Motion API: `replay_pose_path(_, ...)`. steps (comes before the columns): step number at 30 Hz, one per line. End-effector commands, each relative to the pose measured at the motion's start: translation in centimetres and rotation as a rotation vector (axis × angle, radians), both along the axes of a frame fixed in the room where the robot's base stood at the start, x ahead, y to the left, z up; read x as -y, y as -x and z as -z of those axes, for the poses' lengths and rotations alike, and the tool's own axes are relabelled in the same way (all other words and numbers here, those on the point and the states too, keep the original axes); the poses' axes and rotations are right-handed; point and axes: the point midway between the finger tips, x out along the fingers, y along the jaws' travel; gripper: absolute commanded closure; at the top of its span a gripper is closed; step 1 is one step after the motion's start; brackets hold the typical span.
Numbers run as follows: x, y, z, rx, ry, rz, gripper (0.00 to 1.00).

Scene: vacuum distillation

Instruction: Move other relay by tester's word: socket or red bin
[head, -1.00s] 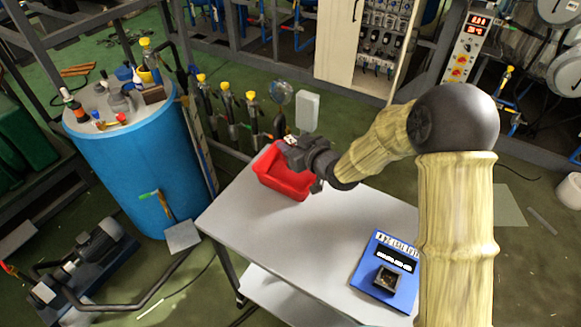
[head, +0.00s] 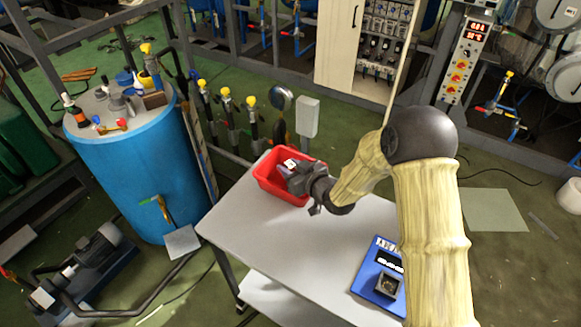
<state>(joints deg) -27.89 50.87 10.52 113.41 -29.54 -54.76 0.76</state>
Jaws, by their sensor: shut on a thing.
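The red bin (head: 266,184) stands at the far left corner of the white table. My gripper (head: 292,172) is over the bin's right side and low at its rim. It is shut on a small relay (head: 289,164) with a pale top, which shows over the bin's inside. I cannot tell whether the relay touches the bin floor. The blue tester (head: 366,279) lies at the table's front right, with a display and a dark square socket (head: 388,284). My arm covers the tester's right edge. I cannot read the display.
The white table (head: 270,237) is bare between the bin and the tester. A blue drum (head: 125,185) stands left of the table. Yellow-topped valves (head: 226,110) and a grey box on a post (head: 307,117) stand behind it. A white cabinet (head: 336,45) is further back.

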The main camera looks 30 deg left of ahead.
Motion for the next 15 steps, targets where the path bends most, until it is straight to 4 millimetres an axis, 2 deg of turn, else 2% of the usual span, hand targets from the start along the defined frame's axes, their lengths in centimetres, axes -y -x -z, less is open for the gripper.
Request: replay_pose_path(15,0.1,0.0,1.2,-0.002,0.004,0.000,0.96)
